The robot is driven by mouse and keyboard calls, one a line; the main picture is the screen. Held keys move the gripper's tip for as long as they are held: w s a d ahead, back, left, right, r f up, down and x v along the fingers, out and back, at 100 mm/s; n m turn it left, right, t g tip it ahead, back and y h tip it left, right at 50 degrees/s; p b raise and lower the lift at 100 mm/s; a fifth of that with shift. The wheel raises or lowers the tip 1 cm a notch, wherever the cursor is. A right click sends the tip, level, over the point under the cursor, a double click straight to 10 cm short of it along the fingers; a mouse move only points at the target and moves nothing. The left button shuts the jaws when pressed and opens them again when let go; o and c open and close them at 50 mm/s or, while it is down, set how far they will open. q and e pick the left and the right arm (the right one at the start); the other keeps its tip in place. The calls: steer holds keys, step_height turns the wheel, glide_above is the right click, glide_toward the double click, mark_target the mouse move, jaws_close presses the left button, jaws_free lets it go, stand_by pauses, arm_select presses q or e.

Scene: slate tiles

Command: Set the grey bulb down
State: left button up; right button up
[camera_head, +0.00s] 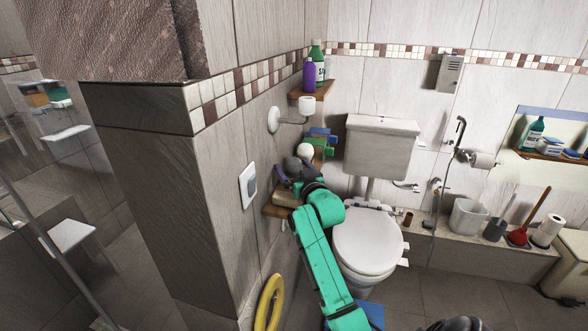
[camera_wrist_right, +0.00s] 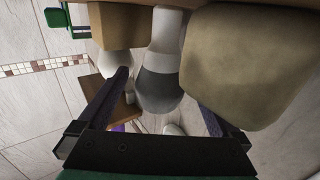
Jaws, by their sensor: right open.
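The grey bulb (camera_head: 291,165) is at the small wooden wall shelf (camera_head: 272,210) left of the toilet. In the right wrist view the grey bulb (camera_wrist_right: 160,90) has a dark grey globe and a white neck that reaches the shelf edge at the top of the picture. My right gripper (camera_head: 296,174) is open around it. Its two dark fingers (camera_wrist_right: 163,100) stand apart on either side of the globe, with gaps visible. A white bulb (camera_head: 305,151) is just beyond, partly behind a finger in the wrist view. My left gripper is not in view.
A beige block (camera_wrist_right: 240,65) and a tan box (camera_wrist_right: 122,25) flank the grey bulb closely. Green and blue items (camera_head: 320,140) are beyond. The toilet (camera_head: 367,240) is right of the arm; a wall switch (camera_head: 248,186) is left.

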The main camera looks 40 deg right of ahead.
steer(key=b+v, duration=0.2)
steer(key=v, duration=1)
steer(key=shift+r, duration=0.1)
